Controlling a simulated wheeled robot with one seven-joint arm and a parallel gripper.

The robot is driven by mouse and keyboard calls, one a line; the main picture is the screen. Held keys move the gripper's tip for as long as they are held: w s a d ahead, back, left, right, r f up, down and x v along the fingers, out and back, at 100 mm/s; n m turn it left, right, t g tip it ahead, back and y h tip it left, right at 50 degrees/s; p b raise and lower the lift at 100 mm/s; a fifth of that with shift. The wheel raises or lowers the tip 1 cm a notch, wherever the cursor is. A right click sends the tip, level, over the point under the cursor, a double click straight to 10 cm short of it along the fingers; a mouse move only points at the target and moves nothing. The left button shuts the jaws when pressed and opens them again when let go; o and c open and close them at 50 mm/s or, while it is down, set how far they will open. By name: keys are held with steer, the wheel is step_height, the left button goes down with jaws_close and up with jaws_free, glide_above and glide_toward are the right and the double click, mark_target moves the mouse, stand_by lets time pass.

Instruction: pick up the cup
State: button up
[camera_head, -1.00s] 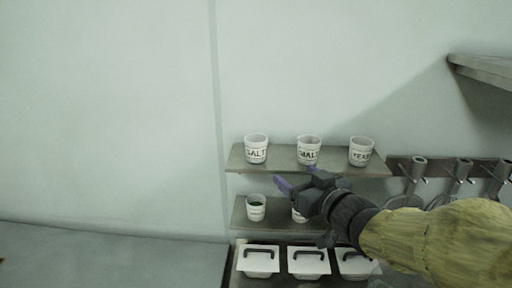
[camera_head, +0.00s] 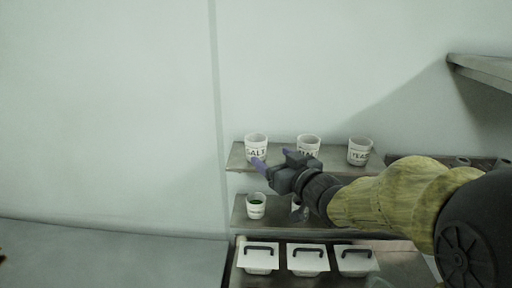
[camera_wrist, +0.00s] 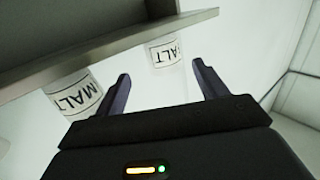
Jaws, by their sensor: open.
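Three white labelled cups stand on the upper shelf in the head view: the SALT cup (camera_head: 256,143) at left, the MALT cup (camera_head: 308,142) in the middle, partly hidden by my gripper, and the YEAST cup (camera_head: 360,150) at right. A cup with green contents (camera_head: 256,204) stands on the lower shelf; another beside it is mostly hidden. My gripper (camera_head: 275,160) is open and empty, in front of the upper shelf near the SALT cup. In the wrist view, the SALT cup (camera_wrist: 165,52) shows beyond the open fingers (camera_wrist: 163,84), and the MALT cup (camera_wrist: 74,92) is left of them.
The upper shelf (camera_head: 334,160) and lower shelf (camera_head: 238,215) are close together. Below are several white lidded bins (camera_head: 308,258) with black handles. Utensils hang on the right, partly behind my arm. The wall (camera_head: 110,120) at left is bare, with a clear surface (camera_head: 110,260) below it.

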mark_target(262, 150)
steer(key=p+x, duration=0.1)
steer(key=x, duration=0.4)
steer(key=shift+w+a, duration=0.1)
steer(key=shift+w, duration=0.05)
steer(key=shift+w+a+p, duration=0.2)
steer(key=shift+p, duration=0.15)
steer(key=shift+p+x, duration=1.1)
steer(key=shift+x, duration=1.2)
steer(key=shift+s, duration=0.1)
steer(key=c, duration=1.1)
